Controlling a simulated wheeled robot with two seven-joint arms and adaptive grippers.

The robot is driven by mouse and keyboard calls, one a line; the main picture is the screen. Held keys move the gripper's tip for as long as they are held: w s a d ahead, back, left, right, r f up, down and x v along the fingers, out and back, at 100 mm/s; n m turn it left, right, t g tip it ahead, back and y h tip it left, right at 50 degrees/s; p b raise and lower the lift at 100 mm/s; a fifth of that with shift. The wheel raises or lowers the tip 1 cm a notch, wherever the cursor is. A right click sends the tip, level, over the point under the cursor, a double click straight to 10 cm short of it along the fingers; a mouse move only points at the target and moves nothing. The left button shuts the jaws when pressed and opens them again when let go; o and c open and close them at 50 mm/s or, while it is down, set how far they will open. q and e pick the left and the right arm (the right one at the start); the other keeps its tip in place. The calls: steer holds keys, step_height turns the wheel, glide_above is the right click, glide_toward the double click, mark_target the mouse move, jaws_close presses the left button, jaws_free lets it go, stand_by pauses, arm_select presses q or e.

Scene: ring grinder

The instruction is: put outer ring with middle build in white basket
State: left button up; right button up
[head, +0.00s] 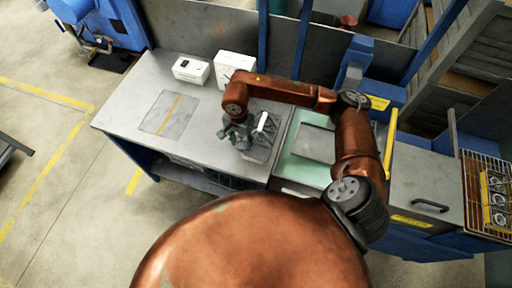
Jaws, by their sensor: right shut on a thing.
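My right gripper (237,136) is at the left side of a dark grey fixture (262,152) on the grey table. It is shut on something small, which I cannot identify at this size. I cannot make out an outer ring as such. Two white boxes, a lower one (191,70) and a taller one (235,66), stand at the back of the table; I cannot tell whether either is the white basket. My left gripper is not in view.
The grey table (130,115) has a flat panel with a yellow stripe (169,113) on its left half. A pale green surface (304,158) adjoins it on the right. A wire rack (490,190) with several metal parts is at far right. Blue posts rise behind.

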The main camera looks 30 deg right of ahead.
mark_target(256, 154)
steer(key=d+f, duration=0.2)
steer(key=s+d+f+p, duration=0.1)
steer(key=d+f, duration=0.2)
steer(key=shift+s+f, duration=0.1)
steer(key=shift+f, duration=0.05)
steer(key=shift+d+f, duration=0.15)
steer(key=shift+f, duration=0.1)
steer(key=shift+d+f, duration=0.2)
steer(key=shift+f, duration=0.05)
steer(key=shift+s+f+p, duration=0.2)
steer(key=shift+f+p, duration=0.55)
steer(key=shift+f, duration=0.4)
steer(key=shift+w+d+f, duration=0.1)
steer(key=shift+f, duration=0.5)
steer(key=o, duration=0.9)
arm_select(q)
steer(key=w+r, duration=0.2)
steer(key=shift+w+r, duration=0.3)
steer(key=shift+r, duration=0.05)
arm_select(e)
steer(key=shift+o, duration=0.8)
